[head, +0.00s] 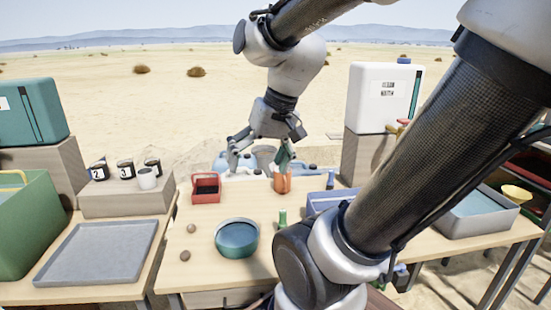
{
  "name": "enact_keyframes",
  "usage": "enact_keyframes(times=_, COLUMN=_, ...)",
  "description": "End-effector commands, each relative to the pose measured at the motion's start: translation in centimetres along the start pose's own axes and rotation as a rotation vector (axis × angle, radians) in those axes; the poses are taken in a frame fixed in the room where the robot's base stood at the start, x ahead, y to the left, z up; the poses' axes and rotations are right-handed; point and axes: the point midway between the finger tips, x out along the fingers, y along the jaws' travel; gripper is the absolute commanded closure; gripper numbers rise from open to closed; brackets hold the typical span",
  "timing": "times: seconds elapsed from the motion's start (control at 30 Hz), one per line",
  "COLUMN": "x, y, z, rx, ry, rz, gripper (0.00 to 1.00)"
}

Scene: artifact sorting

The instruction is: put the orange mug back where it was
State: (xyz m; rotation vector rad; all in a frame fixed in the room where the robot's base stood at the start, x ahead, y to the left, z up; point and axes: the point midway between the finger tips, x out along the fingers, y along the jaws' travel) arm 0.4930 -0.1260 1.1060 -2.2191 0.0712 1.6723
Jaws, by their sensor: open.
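The orange mug (282,184) stands on the middle wooden table (185,260), near its far edge. A dark green piece shows just above the mug; I cannot tell whether it sits in the mug or is part of a finger. My gripper (258,160) hangs over the far side of this table with its fingers spread apart. Its right finger is close to the top of the mug in the picture. I cannot tell whether it touches the mug. Nothing shows clearly held between the fingers.
A red container (206,188) is left of the mug, and a teal bowl (237,238) is nearer. A small green object (282,219) and a blue box (330,200) are to the right. A grey tray (97,253) is on the left. My arm hides much of the right side.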

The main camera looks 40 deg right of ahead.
Motion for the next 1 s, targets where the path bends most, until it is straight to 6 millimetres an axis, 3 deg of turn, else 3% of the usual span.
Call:
enact_keyframes(times=0.1, x=-1.7, y=1.3, z=1.6, rx=-0.199, ry=0.056, rz=0.090, gripper=0.07)
enact_keyframes(times=0.23, x=-2.6, y=2.3, z=2.1, rx=-0.306, ry=0.089, rz=0.148, gripper=0.07)
enact_keyframes(times=1.0, x=-2.8, y=2.5, z=2.1, rx=-0.325, ry=0.095, rz=0.161, gripper=0.07)
